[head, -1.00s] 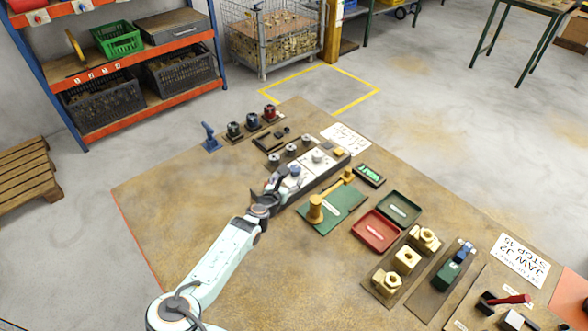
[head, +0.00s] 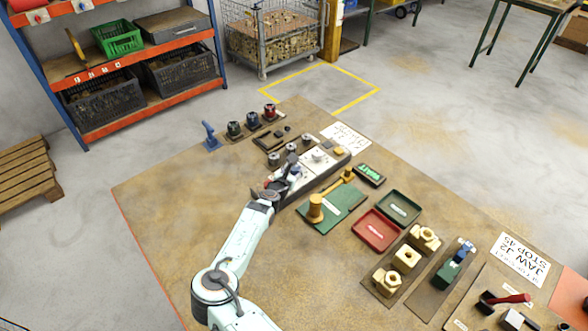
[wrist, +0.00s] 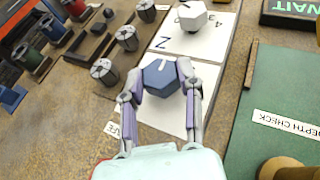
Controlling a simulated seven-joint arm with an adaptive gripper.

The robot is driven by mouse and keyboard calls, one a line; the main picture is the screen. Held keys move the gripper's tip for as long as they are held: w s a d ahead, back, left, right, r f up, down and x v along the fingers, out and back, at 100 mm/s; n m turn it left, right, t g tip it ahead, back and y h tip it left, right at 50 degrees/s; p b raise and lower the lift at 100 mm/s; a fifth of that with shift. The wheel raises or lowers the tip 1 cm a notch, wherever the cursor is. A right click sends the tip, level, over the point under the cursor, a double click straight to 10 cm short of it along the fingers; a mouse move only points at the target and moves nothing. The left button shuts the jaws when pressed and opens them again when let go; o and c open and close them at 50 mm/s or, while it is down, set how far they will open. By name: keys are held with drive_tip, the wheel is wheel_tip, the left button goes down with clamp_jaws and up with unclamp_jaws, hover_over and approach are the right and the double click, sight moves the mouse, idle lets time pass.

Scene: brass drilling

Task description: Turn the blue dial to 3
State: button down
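The blue dial (wrist: 160,78) is a faceted knob with a white pointer mark, on a white panel (wrist: 162,118) with printed numerals. In the wrist view the mark points toward the top of the picture, but the numeral it faces is unclear. My gripper (wrist: 163,74) is down at the dial, one finger on each side, and its pads appear to press against the dial's sides. In the head view my gripper (head: 289,176) largely covers the dial at the near end of the panel.
A white dial (wrist: 192,16) sits farther along the panel, near a printed 4. Several grey round parts (wrist: 127,38) stand left of the panel. A green mat (wrist: 275,110) with a brass-coloured mallet (head: 316,208) lies to the right. A display (head: 370,174) stands beyond the mallet.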

drive_tip(key=shift+m+h, duration=0.7)
drive_tip(key=shift+h, duration=0.1)
drive_tip(key=c, duration=0.7)
unclamp_jaws()
drive_tip(key=shift+a, duration=0.1)
drive_tip(key=shift+g, duration=0.3)
drive_tip(key=v, duration=1.2)
